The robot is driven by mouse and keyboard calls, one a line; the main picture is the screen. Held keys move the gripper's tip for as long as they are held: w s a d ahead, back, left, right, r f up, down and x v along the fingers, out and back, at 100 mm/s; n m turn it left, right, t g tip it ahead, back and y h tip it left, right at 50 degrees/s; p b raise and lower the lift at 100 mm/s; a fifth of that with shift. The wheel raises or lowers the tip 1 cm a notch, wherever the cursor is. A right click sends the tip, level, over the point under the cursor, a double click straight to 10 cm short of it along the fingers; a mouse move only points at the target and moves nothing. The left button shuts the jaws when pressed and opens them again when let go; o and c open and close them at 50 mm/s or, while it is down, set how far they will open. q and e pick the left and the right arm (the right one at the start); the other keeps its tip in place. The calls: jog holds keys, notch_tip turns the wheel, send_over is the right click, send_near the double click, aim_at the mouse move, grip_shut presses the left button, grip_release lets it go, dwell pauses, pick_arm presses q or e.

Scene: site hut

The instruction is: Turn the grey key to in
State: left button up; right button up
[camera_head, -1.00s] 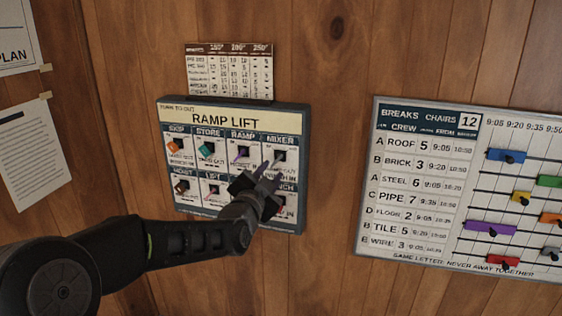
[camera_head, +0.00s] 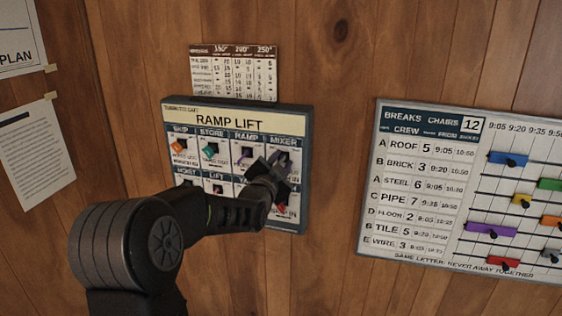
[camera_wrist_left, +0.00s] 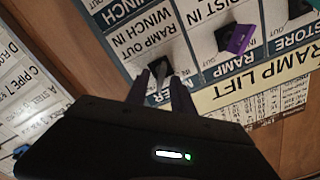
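The grey key (camera_wrist_left: 161,70) sits in a slot on the Ramp Lift board (camera_head: 236,122), in the left wrist view, where the board appears upside down. In the head view my left gripper (camera_head: 279,163) covers the Mixer position at the upper right of the board and hides the key there. In the left wrist view the two fingers of my left gripper (camera_wrist_left: 161,84) stand apart, one on each side of the key. Whether they touch it cannot be told. My right gripper is not in view.
Other keys sit close by: purple (camera_wrist_left: 240,39), teal (camera_head: 209,149) and orange (camera_head: 178,147). A chart (camera_head: 233,72) hangs above the board. A breaks board with coloured sliders (camera_head: 430,180) is at right. Bare wood wall lies between the boards.

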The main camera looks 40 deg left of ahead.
pick_arm(q)
grip_shut()
dwell(0.4)
